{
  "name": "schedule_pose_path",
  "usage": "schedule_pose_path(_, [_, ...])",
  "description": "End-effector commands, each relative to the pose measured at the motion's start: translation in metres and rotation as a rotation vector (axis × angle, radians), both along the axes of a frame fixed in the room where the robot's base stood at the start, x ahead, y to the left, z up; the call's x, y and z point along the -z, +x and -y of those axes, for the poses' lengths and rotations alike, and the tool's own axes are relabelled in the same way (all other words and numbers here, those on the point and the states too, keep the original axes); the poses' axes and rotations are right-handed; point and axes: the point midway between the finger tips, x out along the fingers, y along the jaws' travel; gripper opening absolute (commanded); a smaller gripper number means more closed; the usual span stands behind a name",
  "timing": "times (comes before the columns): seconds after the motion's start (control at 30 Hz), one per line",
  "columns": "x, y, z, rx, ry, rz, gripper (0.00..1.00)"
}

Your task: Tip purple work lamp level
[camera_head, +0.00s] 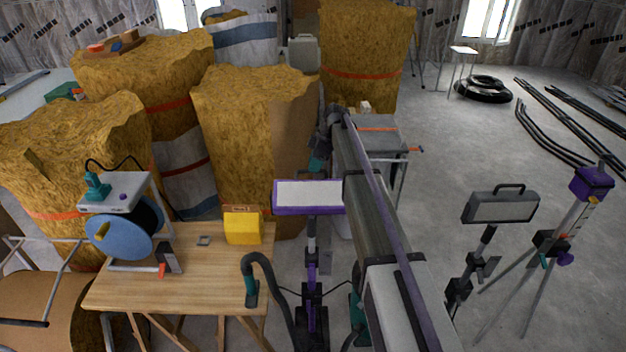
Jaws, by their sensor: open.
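The purple work lamp (308,196) stands near the middle, left of my arm. Its head is a wide purple frame around a pale panel, on a dark and purple post. The head's long edges look nearly horizontal in the picture; I cannot tell its pitch. My arm covers the area at the head's right end. My gripper (318,162) shows only in part, small and dark with teal, at the arm's far end. It appears above and beyond the lamp head, apart from it. It is open, and I see nothing held in it.
A wooden workbench (205,289) with a blue cable reel (125,232) and yellow box (242,226) stands left. Tall insulation bales (250,130) stand behind. A grey lamp (500,207) and purple-headed tripod (592,183) stand right.

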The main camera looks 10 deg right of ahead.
Motion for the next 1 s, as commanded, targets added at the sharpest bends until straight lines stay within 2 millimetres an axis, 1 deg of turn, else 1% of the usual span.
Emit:
schedule_pose_path(0.03, [0.0141,-0.0006,-0.0031,0.0,0.0,0.0,0.4])
schedule_pose_path(0.07, [0.0155,-0.0007,-0.0044,0.0,0.0,0.0,0.4])
schedule_pose_path(0.33, [0.0129,-0.0008,-0.0064,0.0,0.0,0.0,0.4])
schedule_pose_path(0.73, [0.013,-0.0008,-0.0062,0.0,0.0,0.0,0.02])
schedule_pose_path(0.77, [0.013,-0.0008,-0.0062,0.0,0.0,0.0,0.0])
schedule_pose_path(1.0, [0.013,-0.0009,-0.0062,0.0,0.0,0.0,0.0])
